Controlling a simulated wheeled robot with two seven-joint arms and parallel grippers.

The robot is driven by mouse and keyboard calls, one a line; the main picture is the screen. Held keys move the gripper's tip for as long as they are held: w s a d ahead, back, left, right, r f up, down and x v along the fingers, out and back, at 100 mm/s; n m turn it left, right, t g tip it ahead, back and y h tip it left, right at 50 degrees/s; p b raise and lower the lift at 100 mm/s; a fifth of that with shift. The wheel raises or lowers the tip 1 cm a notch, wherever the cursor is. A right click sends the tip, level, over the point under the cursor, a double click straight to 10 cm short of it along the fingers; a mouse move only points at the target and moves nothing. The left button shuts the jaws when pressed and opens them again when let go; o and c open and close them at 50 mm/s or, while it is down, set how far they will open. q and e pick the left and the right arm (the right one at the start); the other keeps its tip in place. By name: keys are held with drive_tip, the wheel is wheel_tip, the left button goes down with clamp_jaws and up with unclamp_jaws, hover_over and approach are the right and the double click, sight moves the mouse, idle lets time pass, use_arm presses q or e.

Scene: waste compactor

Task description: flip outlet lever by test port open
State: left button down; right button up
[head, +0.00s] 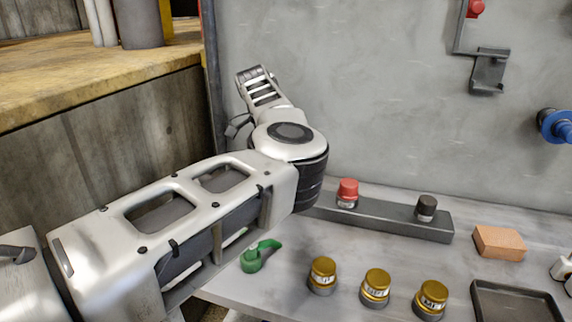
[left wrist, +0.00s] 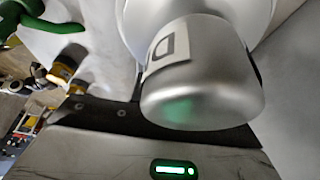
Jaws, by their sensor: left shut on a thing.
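The green lever (head: 261,254) stands on the grey bench, just below and right of my left arm in the head view. It also shows at the top left of the left wrist view (left wrist: 40,24). Several gold-capped ports (head: 376,287) stand in a row to the right of it, with labels too small to read surely. My left arm crosses the head view from the left. Its fingertips show in neither view, so what they touch is hidden. A silver cylinder with a "D" label (left wrist: 200,95) fills much of the left wrist view. My right gripper is not seen.
A dark bar (head: 385,218) carries a red knob (head: 347,192) and a black knob (head: 426,206). A brown block (head: 499,243) and a dark tray (head: 514,306) are at the right. A grey wall rises behind; a blue fitting (head: 554,126) juts from it.

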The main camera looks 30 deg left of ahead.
use_arm(q)
drive_tip(key=shift+r+h, duration=0.15)
drive_tip(key=shift+h, duration=0.35)
drive_tip(key=c, duration=1.5)
unclamp_jaws()
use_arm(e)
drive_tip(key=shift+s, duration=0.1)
use_arm(q)
drive_tip(key=p+v, duration=0.1)
drive_tip(key=v, duration=1.4)
drive_tip(key=shift+s+r, duration=0.1)
drive_tip(key=shift+s, duration=0.05)
drive_tip(key=shift+a+r, duration=0.25)
drive_tip(key=shift+r, duration=0.1)
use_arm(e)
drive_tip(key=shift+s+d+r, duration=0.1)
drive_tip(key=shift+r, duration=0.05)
